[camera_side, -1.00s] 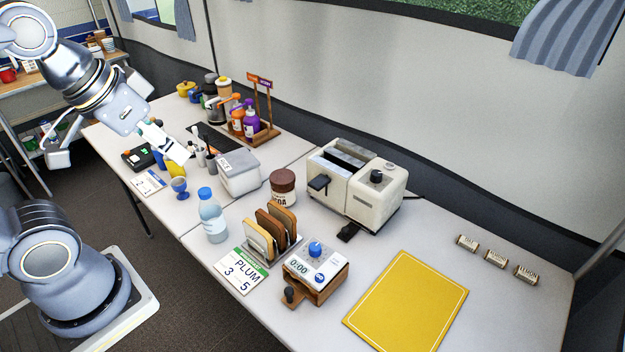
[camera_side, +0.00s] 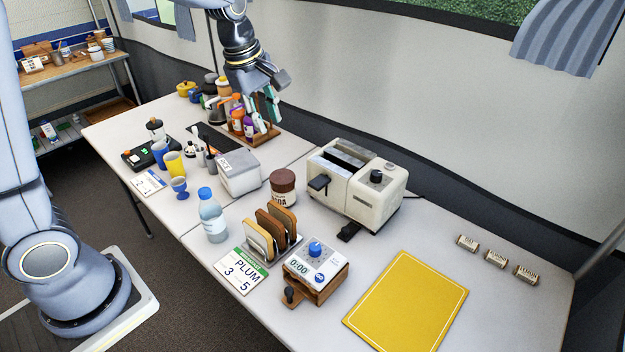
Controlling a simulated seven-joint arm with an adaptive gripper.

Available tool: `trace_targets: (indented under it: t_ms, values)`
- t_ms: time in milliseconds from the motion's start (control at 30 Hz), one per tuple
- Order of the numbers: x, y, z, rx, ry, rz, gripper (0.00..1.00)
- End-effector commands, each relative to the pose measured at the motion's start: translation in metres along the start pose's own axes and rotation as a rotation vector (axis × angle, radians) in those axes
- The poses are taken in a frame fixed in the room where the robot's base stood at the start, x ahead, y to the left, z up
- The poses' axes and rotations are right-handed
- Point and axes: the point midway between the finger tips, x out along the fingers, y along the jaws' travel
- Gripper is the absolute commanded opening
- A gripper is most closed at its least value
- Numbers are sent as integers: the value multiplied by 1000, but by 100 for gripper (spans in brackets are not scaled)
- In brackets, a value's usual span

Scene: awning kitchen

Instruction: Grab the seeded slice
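Bread slices stand upright in a rack (camera_side: 283,255) near the middle of the table. The front slice (camera_side: 258,240) is pale with a brown crust. A browner slice (camera_side: 270,229) and another brown slice (camera_side: 284,218) stand behind it. Seeds are too small to make out, so I cannot tell which slice is seeded. My gripper (camera_side: 265,116) points down in front of the bottle stand at the back, well away from the slices. Its fingers look apart, with nothing seen held between them.
A toaster (camera_side: 372,200), a brown-lidded jar (camera_side: 283,188), a water bottle (camera_side: 212,218) and a timer box (camera_side: 318,268) surround the rack. A PLUM card (camera_side: 240,271) lies in front. A yellow board (camera_side: 407,302) lies at right. Small labelled cylinders (camera_side: 495,258) lie behind it.

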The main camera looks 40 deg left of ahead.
Motion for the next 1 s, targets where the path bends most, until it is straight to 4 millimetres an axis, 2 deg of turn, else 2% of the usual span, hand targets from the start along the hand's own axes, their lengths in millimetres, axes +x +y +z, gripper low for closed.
trace_targets:
  t_ms: [33,100,200,467,800,1000]
  values:
    - [27,5,-3,-34,4,-52,29]
    - [57,7,-6,-52,10,-108,29]
    - [90,2,-9,-53,16,-175,29]
    - [133,-16,-10,-50,18,-246,29]
    - [208,-35,-10,-49,17,-245,29]
    - [228,-39,-10,-50,18,-242,29]
